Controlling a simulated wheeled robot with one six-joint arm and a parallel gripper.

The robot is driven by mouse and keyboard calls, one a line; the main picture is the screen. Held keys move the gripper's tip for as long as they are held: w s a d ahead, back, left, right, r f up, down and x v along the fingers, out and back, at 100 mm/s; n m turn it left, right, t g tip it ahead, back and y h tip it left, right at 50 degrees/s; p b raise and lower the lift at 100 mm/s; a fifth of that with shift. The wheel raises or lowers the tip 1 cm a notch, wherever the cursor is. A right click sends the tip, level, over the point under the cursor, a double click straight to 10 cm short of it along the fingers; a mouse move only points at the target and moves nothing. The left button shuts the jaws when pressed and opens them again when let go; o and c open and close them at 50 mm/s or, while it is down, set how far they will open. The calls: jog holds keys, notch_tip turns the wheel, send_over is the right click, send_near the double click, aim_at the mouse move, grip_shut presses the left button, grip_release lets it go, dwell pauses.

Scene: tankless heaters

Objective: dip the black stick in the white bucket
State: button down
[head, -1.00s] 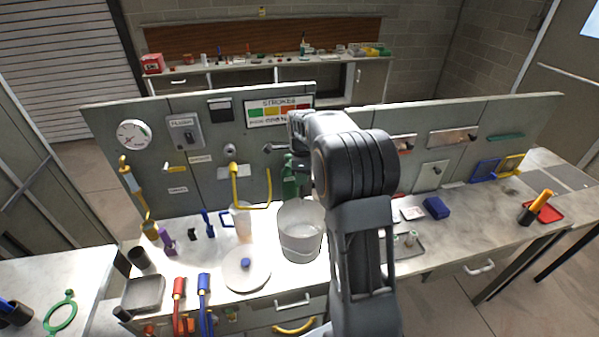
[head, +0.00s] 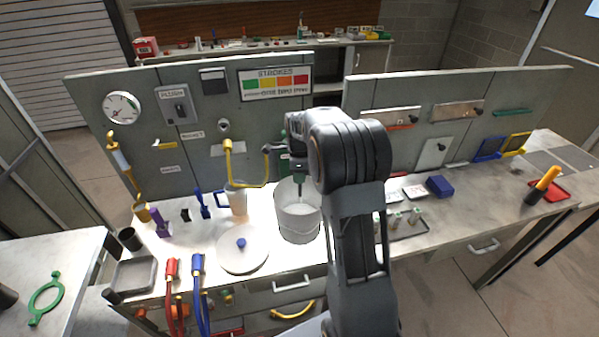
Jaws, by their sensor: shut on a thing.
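The white bucket (head: 299,227) stands on the workbench near the middle, its mouth open upward. My gripper (head: 299,172) is directly above the bucket and points down, partly hidden by my arm. It is shut on the black stick (head: 300,189), a thin dark rod that hangs roughly upright. The lower end of the stick is at or inside the bucket's mouth. I cannot tell how deep it reaches or whether it touches the contents.
A round white lid (head: 242,256) with a blue knob lies left of the bucket. A beaker (head: 237,199) stands behind the lid. A grey tray (head: 134,274) is at the left. A small rack (head: 405,224) sits right of my arm. The panel (head: 218,125) rises behind.

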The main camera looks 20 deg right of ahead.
jog(key=b, duration=0.3)
send_over(300, 202)
jog(key=shift+w+f, duration=0.15)
jog(key=shift+f, duration=1.05)
jog(key=shift+w+f, duration=0.15)
jog(key=shift+f, duration=1.05)
notch_tip(300, 202, up, 14)
jog(key=p, duration=1)
jog(key=shift+p, duration=0.3)
